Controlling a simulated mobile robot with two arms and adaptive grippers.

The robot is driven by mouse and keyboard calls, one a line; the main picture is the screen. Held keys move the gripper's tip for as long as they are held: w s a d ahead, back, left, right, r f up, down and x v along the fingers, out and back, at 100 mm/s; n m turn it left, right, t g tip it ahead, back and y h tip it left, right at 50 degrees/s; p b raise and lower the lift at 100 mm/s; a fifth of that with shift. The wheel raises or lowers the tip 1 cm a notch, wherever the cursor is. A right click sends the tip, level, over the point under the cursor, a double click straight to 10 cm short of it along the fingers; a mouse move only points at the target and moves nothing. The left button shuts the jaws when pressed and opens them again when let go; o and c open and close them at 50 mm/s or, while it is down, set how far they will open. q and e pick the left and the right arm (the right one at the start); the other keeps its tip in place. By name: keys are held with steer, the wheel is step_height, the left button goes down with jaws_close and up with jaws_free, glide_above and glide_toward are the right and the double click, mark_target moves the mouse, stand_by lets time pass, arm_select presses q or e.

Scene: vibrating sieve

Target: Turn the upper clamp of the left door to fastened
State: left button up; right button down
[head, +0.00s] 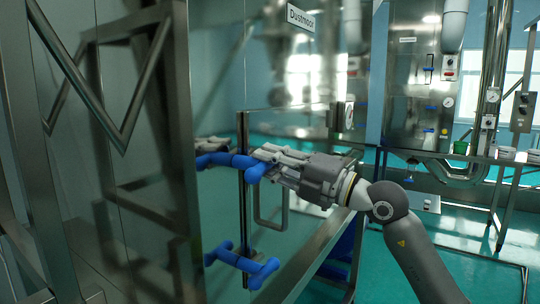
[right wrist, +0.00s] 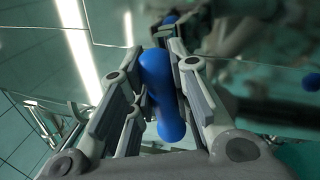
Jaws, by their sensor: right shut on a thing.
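The upper clamp (head: 252,171) is a blue handle at the vertical edge of the shiny left door (head: 217,220). My right gripper (head: 263,155) reaches it from the right and is shut on it. In the right wrist view the clamp's blue bar (right wrist: 165,95) lies between the two grey fingers (right wrist: 155,75), with its rounded end toward the camera. The fingers hide part of the clamp in the head view. A similar blue lower clamp (head: 262,271) sits below on the same edge. My left gripper is not in view.
A grey bow-shaped handle (head: 272,222) is just right of the door edge, below my right gripper. Steel machines and pipes (head: 410,90) stand at the back right. Green floor (head: 465,255) is open at the lower right.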

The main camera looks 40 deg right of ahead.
steer(key=shift+f+m+h+p, duration=0.15)
steer(key=shift+m+h+p, duration=0.45)
steer(key=shift+m, duration=0.9)
steer(key=shift+f+m, duration=0.1)
steer(key=shift+m, duration=0.2)
steer(key=c, duration=1.3)
jaws_free()
steer(key=shift+w, duration=0.1)
steer(key=v, duration=1.2)
steer(key=shift+f, duration=0.25)
